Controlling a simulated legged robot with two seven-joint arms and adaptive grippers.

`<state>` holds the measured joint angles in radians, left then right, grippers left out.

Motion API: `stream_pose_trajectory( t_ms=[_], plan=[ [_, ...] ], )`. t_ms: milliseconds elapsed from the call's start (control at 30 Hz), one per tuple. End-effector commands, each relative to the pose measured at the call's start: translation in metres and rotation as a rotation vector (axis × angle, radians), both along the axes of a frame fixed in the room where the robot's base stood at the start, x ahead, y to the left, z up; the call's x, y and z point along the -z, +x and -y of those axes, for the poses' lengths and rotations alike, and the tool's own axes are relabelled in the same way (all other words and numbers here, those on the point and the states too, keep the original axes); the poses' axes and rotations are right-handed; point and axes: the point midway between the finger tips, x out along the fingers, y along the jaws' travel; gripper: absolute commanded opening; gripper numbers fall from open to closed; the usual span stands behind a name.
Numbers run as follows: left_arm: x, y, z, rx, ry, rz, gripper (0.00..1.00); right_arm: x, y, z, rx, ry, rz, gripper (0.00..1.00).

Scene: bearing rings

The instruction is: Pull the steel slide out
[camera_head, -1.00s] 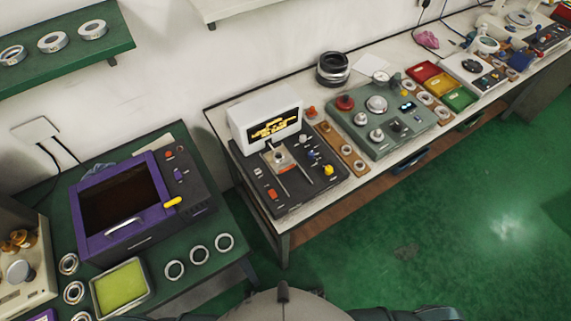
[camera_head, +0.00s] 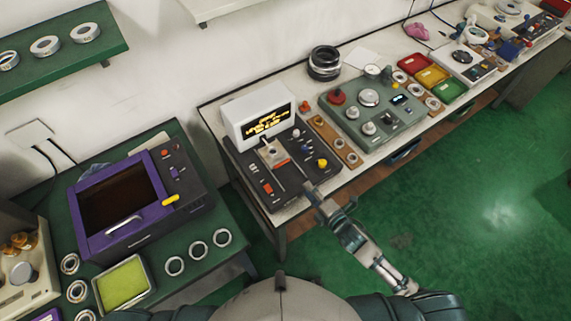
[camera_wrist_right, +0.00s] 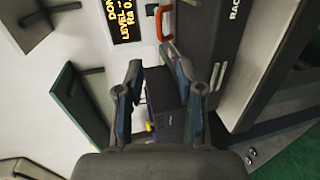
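The steel slide (camera_head: 274,152) sits between two thin rails on the dark top of the tester, under its white display housing (camera_head: 262,117). An orange-red handle (camera_head: 282,162) is at the slide's front. In the right wrist view an orange-red handle (camera_wrist_right: 164,22) shows beyond the fingers, below the lit yellow text. My right gripper (camera_head: 314,190) is near the tester's front right corner, apart from the slide. In the right wrist view its two fingers (camera_wrist_right: 160,78) are spread with nothing between them. My left gripper is not in view.
A yellow knob (camera_head: 322,162) and other controls stand right of the slide. A wooden strip with rings (camera_head: 336,141) and a grey-green instrument (camera_head: 372,110) lie further right. A purple-framed machine (camera_head: 125,198) stands on the green bench at left. The floor in front is clear.

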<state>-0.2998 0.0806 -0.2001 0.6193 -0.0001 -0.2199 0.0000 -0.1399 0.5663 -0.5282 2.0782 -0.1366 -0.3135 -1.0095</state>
Motion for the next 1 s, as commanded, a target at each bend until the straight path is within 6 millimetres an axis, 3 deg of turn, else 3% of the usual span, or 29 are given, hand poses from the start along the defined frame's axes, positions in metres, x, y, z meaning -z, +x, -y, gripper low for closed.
stream_pose_trajectory(
  t_ms=[500,700,1000],
  plan=[
    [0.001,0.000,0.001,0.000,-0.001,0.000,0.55,0.024,0.102,-0.058,0.002,0.004,-0.001,0.37],
    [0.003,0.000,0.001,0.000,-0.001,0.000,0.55,0.030,0.123,-0.071,0.001,0.002,-0.001,0.37],
    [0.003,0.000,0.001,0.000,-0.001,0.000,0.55,0.032,0.129,-0.075,0.001,0.002,-0.002,0.37]
  ],
)
